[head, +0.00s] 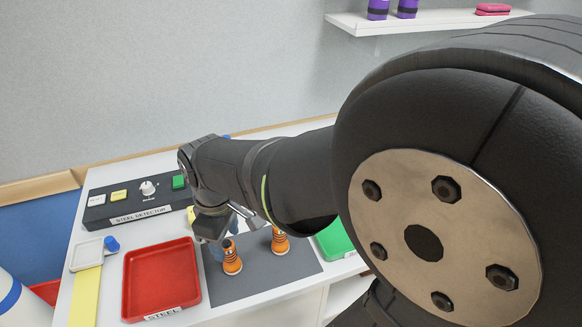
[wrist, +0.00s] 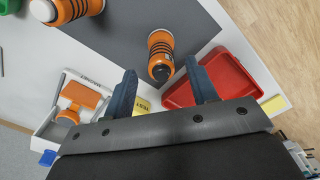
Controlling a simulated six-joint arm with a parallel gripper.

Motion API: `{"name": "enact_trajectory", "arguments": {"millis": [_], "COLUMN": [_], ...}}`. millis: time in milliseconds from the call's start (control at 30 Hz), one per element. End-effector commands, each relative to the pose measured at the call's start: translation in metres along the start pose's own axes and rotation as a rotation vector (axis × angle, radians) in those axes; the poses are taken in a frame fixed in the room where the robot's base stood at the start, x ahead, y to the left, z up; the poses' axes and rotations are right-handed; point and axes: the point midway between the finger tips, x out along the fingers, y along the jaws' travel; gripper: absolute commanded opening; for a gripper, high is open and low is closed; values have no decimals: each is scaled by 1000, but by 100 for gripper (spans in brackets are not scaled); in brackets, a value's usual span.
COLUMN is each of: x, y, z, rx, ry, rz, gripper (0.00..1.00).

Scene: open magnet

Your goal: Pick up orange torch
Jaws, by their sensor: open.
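Two orange torches with dark ring bands stand on a dark grey mat (head: 262,285) in the head view. One torch (head: 232,262) is at the mat's left part and the other torch (head: 280,242) is farther back and right. In the wrist view, one torch (wrist: 160,52) lies in line with the gap between my fingers, near the fingertips; the other torch (wrist: 72,10) is at the upper left. My gripper (wrist: 161,68) is open and empty, with both dark blue fingers apart. In the head view my arm partly hides the gripper and the area behind it.
A red tray (head: 150,290) labelled STEEL sits left of the mat, close to one finger. A green tray (head: 335,240) is at the right. A black steel detector box (head: 120,209) stands behind. A white tray (wrist: 50,125) holds an orange piece (wrist: 82,97).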

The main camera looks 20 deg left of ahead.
Motion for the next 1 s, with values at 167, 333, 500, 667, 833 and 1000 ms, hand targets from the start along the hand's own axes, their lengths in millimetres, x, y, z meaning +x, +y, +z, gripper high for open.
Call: {"name": "enact_trajectory", "arguments": {"millis": [167,333,500,667,833,1000], "x": [24,46,51,50,50,50], "y": [-2,-2,-2,-2,-2,-1], "z": [0,-1,-1,-1,-1,-1], "rx": [0,0,1,1,1,1], "ry": [-5,-2,0,0,0,1], "rz": [-3,-1,1,1,1,1], "gripper": [53,53,53,49,15,2]}}
